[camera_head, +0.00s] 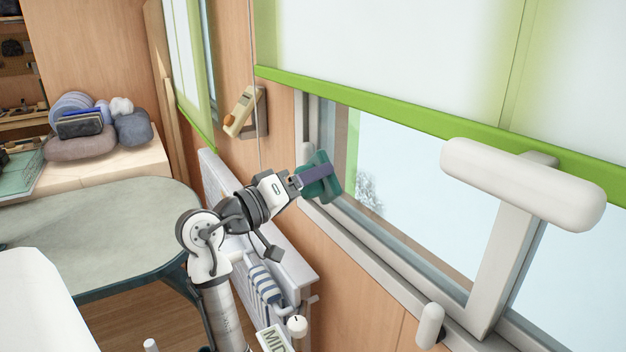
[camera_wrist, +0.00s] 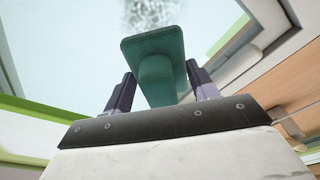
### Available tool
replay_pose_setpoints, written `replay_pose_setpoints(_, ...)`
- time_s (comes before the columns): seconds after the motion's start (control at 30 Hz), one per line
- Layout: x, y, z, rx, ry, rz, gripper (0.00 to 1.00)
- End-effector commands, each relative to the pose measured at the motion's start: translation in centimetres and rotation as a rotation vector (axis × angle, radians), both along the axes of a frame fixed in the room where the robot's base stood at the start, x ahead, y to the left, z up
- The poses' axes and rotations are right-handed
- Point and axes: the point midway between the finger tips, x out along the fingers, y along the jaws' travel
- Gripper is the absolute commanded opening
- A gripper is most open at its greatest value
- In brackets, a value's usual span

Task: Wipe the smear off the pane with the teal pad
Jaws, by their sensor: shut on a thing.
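My gripper (camera_head: 313,175) is shut on the teal pad (camera_head: 325,186) and holds it up by the left end of the window opening. In the wrist view, the fingers (camera_wrist: 160,88) are on both sides of the handle of the teal pad (camera_wrist: 152,48), whose flat plate faces away from me. The grey speckled smear (camera_head: 368,194) is on the pane (camera_head: 415,190), just right of the pad in the head view. In the wrist view the smear (camera_wrist: 150,12) lies beyond the pad at the top edge. I cannot tell whether the pad touches the glass.
A green-edged blind (camera_head: 400,105) hangs over the upper window. A large white handle (camera_head: 520,185) juts out at right. A radiator (camera_head: 290,268) with a striped cloth (camera_head: 264,284) is below my arm. A table (camera_head: 95,230) stands at left. A handset (camera_head: 240,112) hangs on the wall.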

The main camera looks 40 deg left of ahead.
Motion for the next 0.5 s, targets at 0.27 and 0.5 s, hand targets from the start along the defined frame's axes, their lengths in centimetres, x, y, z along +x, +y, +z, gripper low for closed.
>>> replay_pose_setpoints(0.27, 1.1, -0.6, -0.1, 0.002, 0.002, -0.003, 0.40)
replay_pose_setpoints(0.5, 3.7, -1.5, -0.1, 0.003, 0.002, -0.003, 0.40)
